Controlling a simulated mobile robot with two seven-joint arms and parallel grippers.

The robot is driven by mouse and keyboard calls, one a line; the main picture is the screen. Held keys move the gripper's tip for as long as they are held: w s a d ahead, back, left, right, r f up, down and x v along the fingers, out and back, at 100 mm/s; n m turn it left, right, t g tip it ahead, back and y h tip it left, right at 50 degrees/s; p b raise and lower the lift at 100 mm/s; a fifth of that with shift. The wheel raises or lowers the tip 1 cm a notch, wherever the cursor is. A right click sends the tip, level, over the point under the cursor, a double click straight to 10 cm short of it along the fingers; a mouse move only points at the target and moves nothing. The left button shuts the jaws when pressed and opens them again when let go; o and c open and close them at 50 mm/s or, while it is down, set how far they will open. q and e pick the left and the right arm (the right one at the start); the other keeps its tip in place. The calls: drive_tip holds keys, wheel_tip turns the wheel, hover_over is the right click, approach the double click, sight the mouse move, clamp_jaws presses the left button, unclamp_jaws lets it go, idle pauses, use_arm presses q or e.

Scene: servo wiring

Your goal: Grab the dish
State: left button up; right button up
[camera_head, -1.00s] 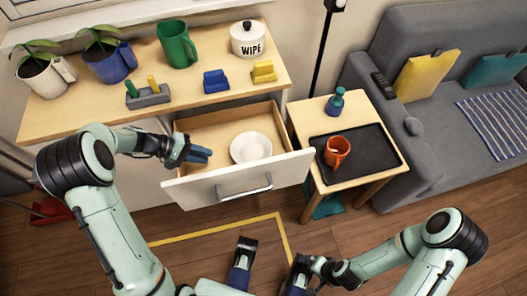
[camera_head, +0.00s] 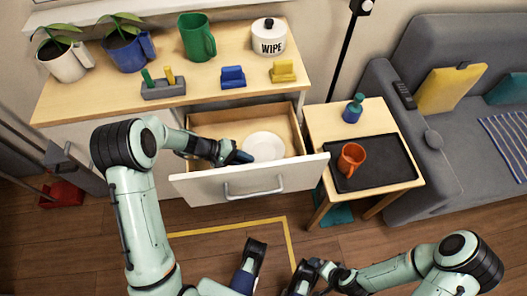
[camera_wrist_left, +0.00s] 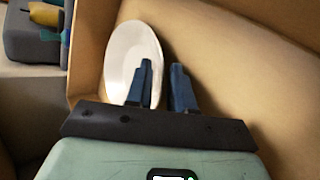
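The dish (camera_head: 265,146) is a white round plate lying in the open drawer (camera_head: 287,178). In the left wrist view the dish (camera_wrist_left: 128,52) is tilted in the picture, and its lower right edge is partly hidden by a finger. My left gripper (camera_head: 238,157) reaches over the drawer at the dish's left edge. In the left wrist view its blue fingers (camera_wrist_left: 163,82) are parted with nothing clearly between them; one overlaps the dish's rim in the picture. I cannot tell whether it touches. My right gripper (camera_head: 303,277) is low in the head view, away from the drawer, its fingers unclear.
The wooden top (camera_head: 108,95) above the drawer holds potted plants, a green mug (camera_head: 196,38), a white WIPE jar (camera_head: 269,37) and small blocks. A side table to the right carries a black tray (camera_head: 388,162) with an orange mug (camera_head: 351,158). The drawer walls surround the dish.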

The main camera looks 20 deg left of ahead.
use_arm(q)
drive_tip(key=shift+d+f, duration=0.2)
clamp_jaws()
drive_tip(key=shift+r, duration=0.1)
